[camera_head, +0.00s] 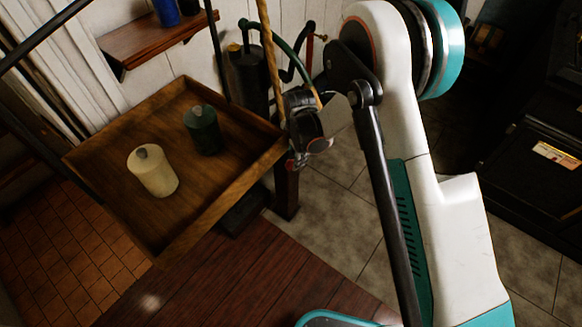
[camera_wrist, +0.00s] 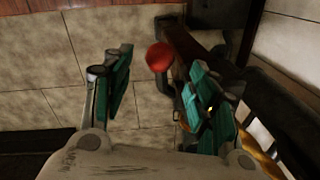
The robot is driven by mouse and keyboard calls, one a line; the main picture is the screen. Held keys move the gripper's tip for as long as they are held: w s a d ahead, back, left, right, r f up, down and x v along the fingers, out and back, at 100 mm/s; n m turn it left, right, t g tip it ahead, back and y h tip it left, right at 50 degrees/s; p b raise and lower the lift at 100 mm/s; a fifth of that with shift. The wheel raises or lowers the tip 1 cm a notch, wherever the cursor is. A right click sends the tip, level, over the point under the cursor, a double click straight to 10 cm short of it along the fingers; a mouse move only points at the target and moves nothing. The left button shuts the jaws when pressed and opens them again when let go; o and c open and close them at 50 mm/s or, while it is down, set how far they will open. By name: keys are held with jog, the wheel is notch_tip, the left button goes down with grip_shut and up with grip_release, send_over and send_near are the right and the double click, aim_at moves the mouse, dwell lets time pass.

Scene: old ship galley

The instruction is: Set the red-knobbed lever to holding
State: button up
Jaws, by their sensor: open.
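In the wrist view the lever's round red knob (camera_wrist: 159,57) shows just beyond the gap between my fingertips, a little nearer the right finger. My gripper (camera_wrist: 160,82) is open, with teal pads on both sides and nothing held. I cannot tell whether either finger touches the knob. Dark metal parts lie behind and below the knob; the lever's shaft and its setting are not clear. In the head view my gripper (camera_head: 310,122) is beside the right corner of a wooden tray table, seen small and partly covered by my arm. Small red spots show near it, but the knob is not clear there.
The raised-rim wooden tray table (camera_head: 215,205) holds a cream canister (camera_head: 153,171) and a dark green canister (camera_head: 203,130). A dark cylinder (camera_head: 248,80) with curved pipes stands behind, by the wall. A shelf (camera_head: 150,40) with blue bottles is at upper left. A black cabinet (camera_head: 530,170) stands right.

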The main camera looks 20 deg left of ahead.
aim_at(291, 162)
jog(key=f, duration=0.2)
jog(key=f+b, duration=0.1)
jog(key=f, duration=0.1)
jog(key=f+b, duration=0.1)
jog(key=f, duration=0.2)
jog(key=shift+w+a, duration=0.25)
jog(key=shift+a, duration=0.1)
jog(key=shift+c, duration=0.6)
grip_shut()
jog(key=shift+r, duration=0.1)
